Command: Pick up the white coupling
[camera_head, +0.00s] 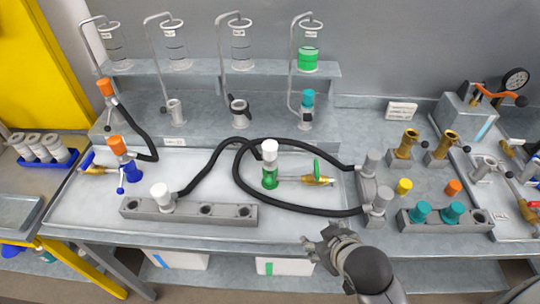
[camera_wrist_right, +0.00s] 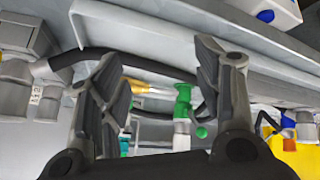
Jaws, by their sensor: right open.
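A white coupling (camera_head: 161,192) stands in the left part of a grey holder block (camera_head: 230,214) at the front of the bench. A second white piece (camera_head: 269,151) tops a green valve fitting (camera_head: 270,178) further right. I cannot tell from the pictures alone which one the task names. My right gripper (camera_head: 318,245) is open and empty at the bench's front edge, right of both and apart from them. In the right wrist view its spread fingers (camera_wrist_right: 158,58) frame the green fitting (camera_wrist_right: 183,96), with its white top (camera_wrist_right: 181,138) below. My left gripper is not in view.
Black hoses (camera_head: 238,170) loop across the white tray and run to a grey manifold (camera_head: 370,190). A blue valve with an orange top (camera_head: 117,147) stands at the left. A holder with teal couplings (camera_head: 452,213) is at the right. Glass vessels line the back shelf.

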